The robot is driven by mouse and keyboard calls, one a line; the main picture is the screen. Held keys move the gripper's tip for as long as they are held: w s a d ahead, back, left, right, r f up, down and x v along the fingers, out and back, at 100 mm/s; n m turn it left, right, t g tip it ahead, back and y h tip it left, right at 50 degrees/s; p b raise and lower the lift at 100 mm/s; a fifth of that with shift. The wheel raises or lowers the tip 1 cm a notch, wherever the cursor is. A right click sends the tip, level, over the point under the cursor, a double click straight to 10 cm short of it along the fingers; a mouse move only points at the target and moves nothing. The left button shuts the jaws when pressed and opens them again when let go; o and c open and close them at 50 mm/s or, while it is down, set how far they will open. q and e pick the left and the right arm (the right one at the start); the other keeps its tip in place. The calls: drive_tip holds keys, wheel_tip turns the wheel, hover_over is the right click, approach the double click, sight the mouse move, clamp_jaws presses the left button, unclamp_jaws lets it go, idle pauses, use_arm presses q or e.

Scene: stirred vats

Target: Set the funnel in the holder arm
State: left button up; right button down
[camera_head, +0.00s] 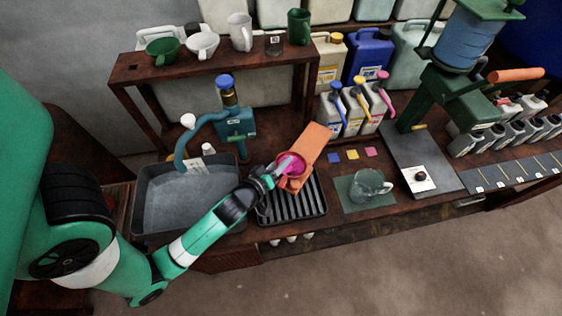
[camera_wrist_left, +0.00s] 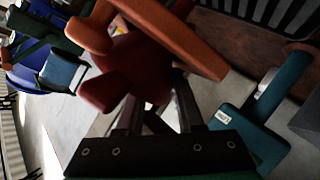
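A pink, round-rimmed piece (camera_head: 290,163), which looks like the funnel, is at the tip of my left gripper (camera_head: 280,170), above the ribbed tray. An orange blocky piece (camera_head: 316,139) adjoins it; I cannot tell whether it is the holder arm or where the two join. In the left wrist view, dark red lobed parts (camera_wrist_left: 145,65) lie at the tips of my left gripper (camera_wrist_left: 157,105), beside an orange bar (camera_wrist_left: 175,35). Its fingers stand apart with red between or just beyond them; the grip itself is unclear. My right gripper is not in view.
A ribbed black tray (camera_head: 300,208) lies below. A grey sink (camera_head: 190,195) and a teal pump (camera_head: 236,126) are on the left. A glass jug (camera_head: 370,186) stands on a green mat at right. A wooden shelf (camera_head: 215,64) with cups stands behind, and a green press (camera_head: 445,95) far right.

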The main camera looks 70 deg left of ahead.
use_arm(q)
drive_tip(key=shift+s+f, duration=0.2)
drive_tip(key=shift+f, duration=0.35)
drive_tip(key=shift+d+r, duration=0.15)
drive_tip(key=shift+d, duration=0.05)
drive_tip(key=r+v, duration=0.1)
drive_tip(key=v, duration=1)
drive_tip(key=shift+a+r, duration=0.1)
